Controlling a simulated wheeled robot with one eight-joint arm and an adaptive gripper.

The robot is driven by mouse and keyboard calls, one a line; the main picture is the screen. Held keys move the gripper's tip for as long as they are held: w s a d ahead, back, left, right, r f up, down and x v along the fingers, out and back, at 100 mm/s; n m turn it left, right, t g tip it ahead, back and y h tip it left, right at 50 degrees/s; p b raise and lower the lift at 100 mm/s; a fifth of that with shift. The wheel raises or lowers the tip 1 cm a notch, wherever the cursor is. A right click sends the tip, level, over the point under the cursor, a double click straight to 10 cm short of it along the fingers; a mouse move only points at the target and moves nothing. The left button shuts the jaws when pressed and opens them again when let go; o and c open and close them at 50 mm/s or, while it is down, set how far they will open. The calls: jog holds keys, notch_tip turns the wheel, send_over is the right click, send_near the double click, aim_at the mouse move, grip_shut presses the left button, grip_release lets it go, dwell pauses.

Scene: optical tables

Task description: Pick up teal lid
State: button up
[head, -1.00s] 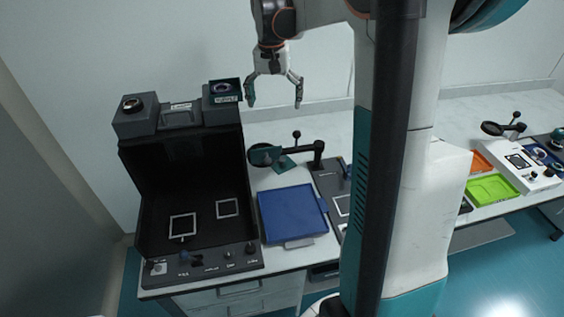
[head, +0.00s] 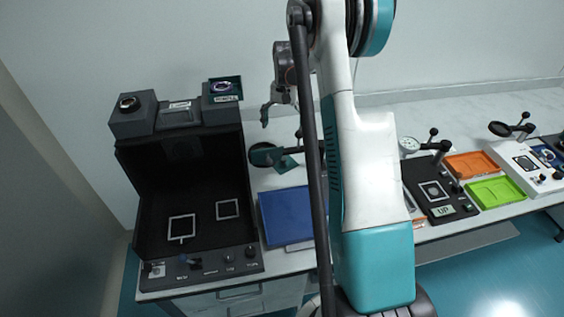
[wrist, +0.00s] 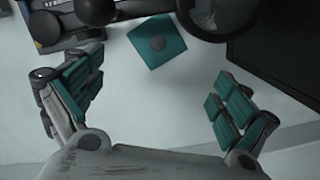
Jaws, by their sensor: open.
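The teal lid (wrist: 157,43) is a flat square with a small grey round knob, lying on the pale table top in the upper middle of the wrist view. In the head view the teal lid (head: 287,165) shows partly, beside the black magnifier. My gripper (wrist: 158,68) is open and empty, its two teal-padded fingers spread wide on either side below the lid in the wrist view. In the head view my gripper (head: 281,122) hangs above and behind the lid, partly hidden by my arm.
The magnifier (wrist: 215,15) and its dark arm stand close beside the lid. A tall black open-fronted box (head: 180,160) stands at left. A blue tray (head: 285,213) lies in front. Orange (head: 470,165) and green (head: 495,192) trays lie to the right.

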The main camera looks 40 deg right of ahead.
aim_at(284, 158)
jog(key=f+b, duration=0.1)
jog(key=f, duration=0.3)
jog(key=s+f+b, duration=0.1)
jog(key=f+b, duration=0.1)
jog(key=f, duration=0.3)
jog(key=a+f+b, duration=0.1)
jog(key=f, duration=0.4)
jog(key=shift+s, duration=0.15)
jog(key=shift+r, duration=0.1)
jog(key=c, duration=1.9)
jog(key=shift+s, duration=0.1)
grip_shut()
